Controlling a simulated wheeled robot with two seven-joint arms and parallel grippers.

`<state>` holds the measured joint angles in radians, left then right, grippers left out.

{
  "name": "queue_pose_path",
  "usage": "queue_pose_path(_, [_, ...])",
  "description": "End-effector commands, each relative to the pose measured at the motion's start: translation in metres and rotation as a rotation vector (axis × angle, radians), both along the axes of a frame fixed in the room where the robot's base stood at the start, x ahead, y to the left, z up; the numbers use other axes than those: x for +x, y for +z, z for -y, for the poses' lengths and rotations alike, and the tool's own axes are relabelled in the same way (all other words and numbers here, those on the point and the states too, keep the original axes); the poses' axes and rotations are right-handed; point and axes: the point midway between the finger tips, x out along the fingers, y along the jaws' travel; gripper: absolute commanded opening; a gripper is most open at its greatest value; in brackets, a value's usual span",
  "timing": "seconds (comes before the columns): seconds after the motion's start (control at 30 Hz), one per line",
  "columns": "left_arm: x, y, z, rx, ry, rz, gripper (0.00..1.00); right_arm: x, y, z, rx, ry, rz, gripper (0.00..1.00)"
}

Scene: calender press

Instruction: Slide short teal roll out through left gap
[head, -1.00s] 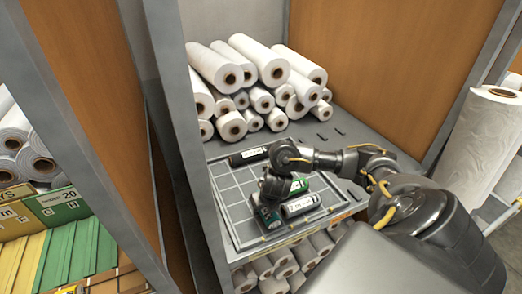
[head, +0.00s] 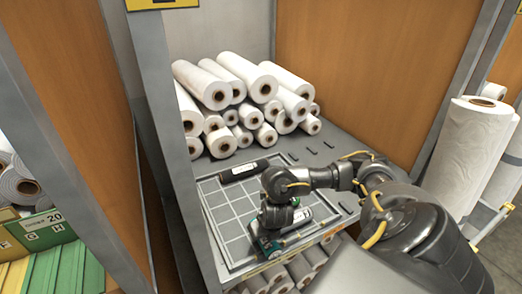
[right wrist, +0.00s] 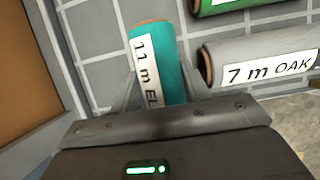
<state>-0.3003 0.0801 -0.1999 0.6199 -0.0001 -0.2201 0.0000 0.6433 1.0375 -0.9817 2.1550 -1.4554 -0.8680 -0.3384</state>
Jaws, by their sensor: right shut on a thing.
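The short teal roll (right wrist: 178,62) carries a white label that reads "11 m EL". In the right wrist view it lies between the two fingers of my right gripper (right wrist: 158,82), which is shut on it. In the head view the right gripper (head: 268,226) is low over the front part of the gridded tray (head: 228,215). There the teal roll (head: 262,245) is mostly covered by the gripper. My left gripper is not in view.
A grey roll labelled "7 m OAK" (right wrist: 262,62) and a green roll (right wrist: 250,6) lie right of the teal roll. A black roll (head: 246,171) lies at the tray's back. White rolls (head: 225,85) are stacked behind. A grey post (head: 170,150) stands left. The tray's left part is bare.

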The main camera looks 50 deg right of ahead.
Motion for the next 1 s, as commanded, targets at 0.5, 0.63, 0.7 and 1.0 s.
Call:
queue_pose_path(0.5, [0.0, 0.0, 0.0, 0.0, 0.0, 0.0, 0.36, -0.006, 0.0, -0.002, 0.0, -0.001, 0.0, 0.68])
queue_pose_path(0.63, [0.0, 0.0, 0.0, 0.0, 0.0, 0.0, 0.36, -0.006, 0.0, -0.002, 0.0, -0.001, 0.0, 0.72])
queue_pose_path(0.7, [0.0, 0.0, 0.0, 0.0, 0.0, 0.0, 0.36, -0.006, 0.0, -0.002, 0.0, -0.001, 0.0, 0.72])
queue_pose_path(1.0, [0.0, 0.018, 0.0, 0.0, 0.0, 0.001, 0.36, -0.01, 0.02, -0.004, -0.001, 0.002, 0.002, 0.72])
